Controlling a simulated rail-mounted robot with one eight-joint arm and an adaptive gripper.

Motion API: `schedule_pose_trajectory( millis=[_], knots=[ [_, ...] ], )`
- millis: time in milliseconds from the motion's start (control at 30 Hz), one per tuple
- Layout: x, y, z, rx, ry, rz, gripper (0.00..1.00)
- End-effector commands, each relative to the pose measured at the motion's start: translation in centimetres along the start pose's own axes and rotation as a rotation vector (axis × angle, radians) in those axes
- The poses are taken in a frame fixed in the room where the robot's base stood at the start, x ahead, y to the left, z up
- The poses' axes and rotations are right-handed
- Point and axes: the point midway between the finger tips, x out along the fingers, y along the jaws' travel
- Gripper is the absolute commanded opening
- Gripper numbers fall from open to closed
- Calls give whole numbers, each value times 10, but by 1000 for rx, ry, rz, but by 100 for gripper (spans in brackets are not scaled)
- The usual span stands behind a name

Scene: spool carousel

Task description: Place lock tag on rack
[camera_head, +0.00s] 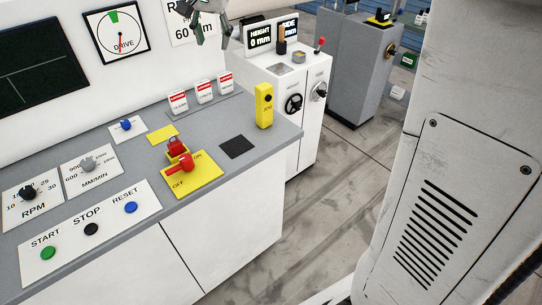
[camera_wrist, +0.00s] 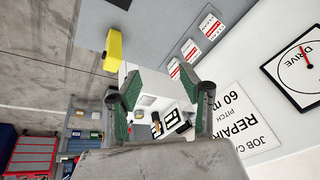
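Several white lock tags with red headers stand in a row on a rack along the back of the grey bench; the left tag (camera_head: 178,103), the middle tag (camera_head: 204,92) and the right tag (camera_head: 225,80) show in the head view. In the wrist view they appear at upper centre, one tag being (camera_wrist: 190,50). My gripper (camera_head: 208,28) is at the top of the head view, above and behind the bench. In the wrist view its green-padded fingers (camera_wrist: 163,110) are spread apart with nothing held between them.
A yellow JOG pendant (camera_head: 264,105) stands at the bench's right end. A red padlock (camera_head: 175,147) sits by the red OFF/ON switch (camera_head: 180,164). A dark square pad (camera_head: 237,147) lies nearby.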

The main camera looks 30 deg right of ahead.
Motion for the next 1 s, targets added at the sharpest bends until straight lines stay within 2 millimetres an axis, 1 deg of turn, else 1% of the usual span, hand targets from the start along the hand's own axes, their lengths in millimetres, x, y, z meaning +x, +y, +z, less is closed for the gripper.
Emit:
schedule_pose_trajectory(
  millis=[33, 200, 300, 467, 667, 800, 900, 1000],
  knots=[
    [-7, 12, 14, -28, 9, -10, 40],
    [-22, 45, 58, -132, 45, -43, 40],
    [-27, 65, 84, -194, 68, -60, 40],
    [-28, 98, 129, -293, 106, -84, 40],
    [-19, 139, 185, -413, 159, -110, 40],
    [-6, 167, 224, -496, 198, -123, 40],
    [5, 183, 248, -547, 224, -129, 40],
    [14, 194, 265, -586, 244, -133, 40]
  ],
)
